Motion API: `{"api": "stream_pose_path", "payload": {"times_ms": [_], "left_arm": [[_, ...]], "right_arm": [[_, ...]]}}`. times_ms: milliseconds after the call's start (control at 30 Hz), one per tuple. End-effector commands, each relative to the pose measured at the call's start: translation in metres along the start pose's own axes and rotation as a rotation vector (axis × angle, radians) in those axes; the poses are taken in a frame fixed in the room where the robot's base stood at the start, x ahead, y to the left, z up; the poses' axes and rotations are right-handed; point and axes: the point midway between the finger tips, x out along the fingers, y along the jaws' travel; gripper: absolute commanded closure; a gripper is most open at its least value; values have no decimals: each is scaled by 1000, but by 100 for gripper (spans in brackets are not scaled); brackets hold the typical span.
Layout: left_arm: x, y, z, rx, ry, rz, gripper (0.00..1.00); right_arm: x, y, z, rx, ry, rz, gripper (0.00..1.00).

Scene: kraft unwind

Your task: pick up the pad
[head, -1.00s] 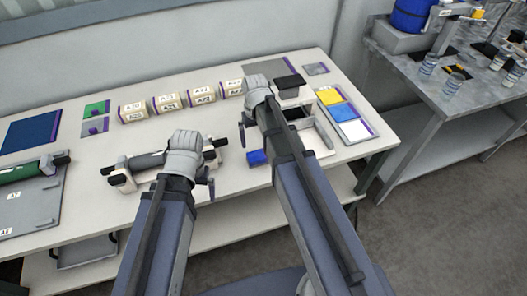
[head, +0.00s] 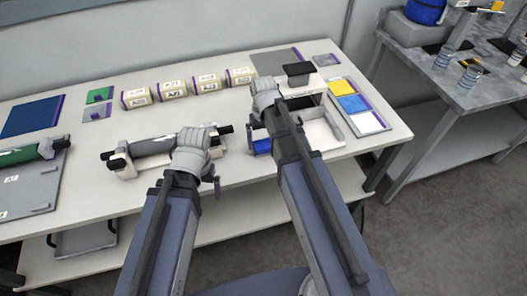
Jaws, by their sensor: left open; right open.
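A small black block (head: 298,69), which may be the pad, sits on the frame of a white and grey device (head: 316,131) at the table's right part. I cannot tell for certain that it is the pad. My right gripper (head: 263,84) is open, just left of the black block and over the device's left side. It appears apart from the block. My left gripper (head: 202,132) is open, over the right part of a grey roller on a white stand (head: 152,146). The fingertips of both grippers are largely hidden behind the hands.
Several labelled cream rolls (head: 171,88) stand in a row at the back. A yellow, blue and white panel (head: 356,107) lies right of the device. Green and grey swatches (head: 98,104) and a blue sheet (head: 32,117) lie left. A grey bench (head: 450,95) stands beyond the table.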

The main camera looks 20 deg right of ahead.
Motion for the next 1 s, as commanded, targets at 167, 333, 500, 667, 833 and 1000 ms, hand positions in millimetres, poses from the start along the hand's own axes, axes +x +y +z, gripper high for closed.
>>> {"api": "stream_pose_path", "payload": {"times_ms": [167,333,500,667,833,1000], "left_arm": [[22,2,-1,0,0,0,2],[20,2,-1,0,0,0,2],[20,2,-1,0,0,0,2],[20,2,-1,0,0,0,2],[20,2,-1,0,0,0,2],[20,2,-1,0,0,0,2]], "right_arm": [[22,0,-1,0,0,0,0],[20,0,-1,0,0,0,0],[20,0,-1,0,0,0,10],[20,0,-1,0,0,0,28],[20,0,-1,0,0,0,47],[20,0,-1,0,0,0,65]]}}
